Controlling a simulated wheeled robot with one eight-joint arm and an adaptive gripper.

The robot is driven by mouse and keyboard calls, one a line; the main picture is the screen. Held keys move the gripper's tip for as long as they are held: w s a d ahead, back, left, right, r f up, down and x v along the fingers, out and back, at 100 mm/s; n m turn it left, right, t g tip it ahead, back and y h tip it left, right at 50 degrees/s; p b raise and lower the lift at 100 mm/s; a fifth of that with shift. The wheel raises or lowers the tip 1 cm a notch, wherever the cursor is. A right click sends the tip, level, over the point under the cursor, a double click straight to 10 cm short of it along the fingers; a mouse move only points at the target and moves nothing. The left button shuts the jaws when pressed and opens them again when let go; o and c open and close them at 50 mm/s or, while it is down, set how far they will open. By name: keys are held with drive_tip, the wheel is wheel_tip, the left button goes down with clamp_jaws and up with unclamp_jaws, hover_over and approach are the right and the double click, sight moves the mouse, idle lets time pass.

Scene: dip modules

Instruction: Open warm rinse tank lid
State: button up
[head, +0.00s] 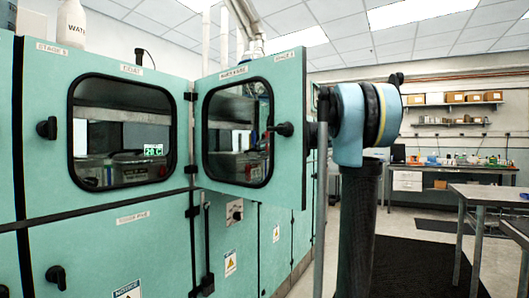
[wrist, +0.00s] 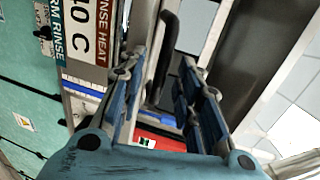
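In the wrist view my gripper (wrist: 165,78) is open, with its two blue-padded fingers well apart. A black bar-shaped handle (wrist: 166,50) shows between and beyond the fingertips; I cannot tell whether a finger touches it. A label reading "RM RINSE", "0 C" and "RINSE HEAT" (wrist: 84,40) is to the left of the fingers, partly cut off and turned sideways. The lid itself is not clearly made out; a grey metal surface (wrist: 235,45) lies to the right of the handle. In the head view my gripper and the tank lid are hidden.
In the head view a green windowed door (head: 296,180) stands open beside another windowed door (head: 98,185) with a black knob. A grey table (head: 490,193) stands at right, with a cluttered bench (head: 470,168) behind. A dark floor mat (head: 415,262) lies clear between.

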drive_tip(key=shift+a, duration=0.15)
clamp_jaws()
drive_tip(key=shift+a, duration=0.1)
